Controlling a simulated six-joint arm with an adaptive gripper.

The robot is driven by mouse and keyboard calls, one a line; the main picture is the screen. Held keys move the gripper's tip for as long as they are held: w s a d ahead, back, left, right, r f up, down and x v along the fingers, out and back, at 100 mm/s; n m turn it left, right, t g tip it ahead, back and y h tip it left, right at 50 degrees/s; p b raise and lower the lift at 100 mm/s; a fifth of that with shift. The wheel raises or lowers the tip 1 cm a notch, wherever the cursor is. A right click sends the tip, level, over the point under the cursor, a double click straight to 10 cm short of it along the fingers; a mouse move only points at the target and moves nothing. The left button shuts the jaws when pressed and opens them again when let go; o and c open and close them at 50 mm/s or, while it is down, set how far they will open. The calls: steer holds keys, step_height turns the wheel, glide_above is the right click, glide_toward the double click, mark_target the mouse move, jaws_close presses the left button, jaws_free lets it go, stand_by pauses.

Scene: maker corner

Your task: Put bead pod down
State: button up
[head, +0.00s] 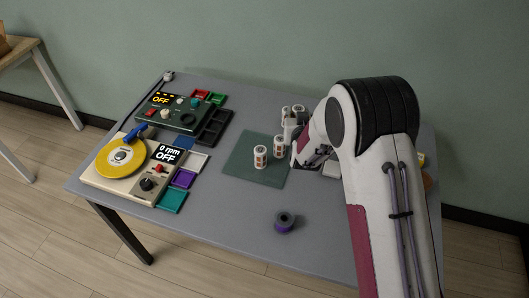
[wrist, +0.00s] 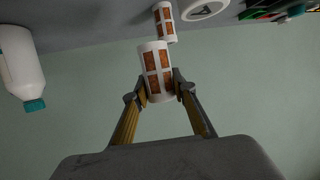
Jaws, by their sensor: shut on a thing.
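My gripper (wrist: 160,84) is shut on a bead pod (wrist: 156,62), a white cylinder with orange-brown windows, in the wrist view. One finger lies on each side of it. A second, similar pod (wrist: 165,20) shows just beyond it. In the head view, two white pods with reddish marks, a front one (head: 260,157) and a rear one (head: 280,147), appear at the dark green mat (head: 240,170). My arm hides much of the gripper there, so I cannot tell which pod is held or whether it touches the mat.
A turntable with a yellow disc (head: 110,165) and a dark green control box (head: 185,118) stand at the left, beside coloured trays. A white bottle with a teal cap (wrist: 18,65) shows in the wrist view. The front middle table is mostly clear.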

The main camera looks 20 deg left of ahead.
steer(key=s+a+r+m+h, duration=0.1)
steer(key=s+a+m+h, duration=0.1)
steer(key=a, duration=0.6)
steer(key=s+a+r+m+h, duration=0.1)
steer(key=s+a+m+h, duration=0.2)
steer(key=s+a, duration=0.3)
steer(key=shift+s+a+h, duration=0.3)
steer(key=shift+a+h, duration=0.3)
steer(key=shift+a, duration=0.3)
glide_above(244, 149)
steer(key=shift+f, duration=3.05)
steer(key=shift+f, duration=1.9)
steer(key=shift+f, duration=0.1)
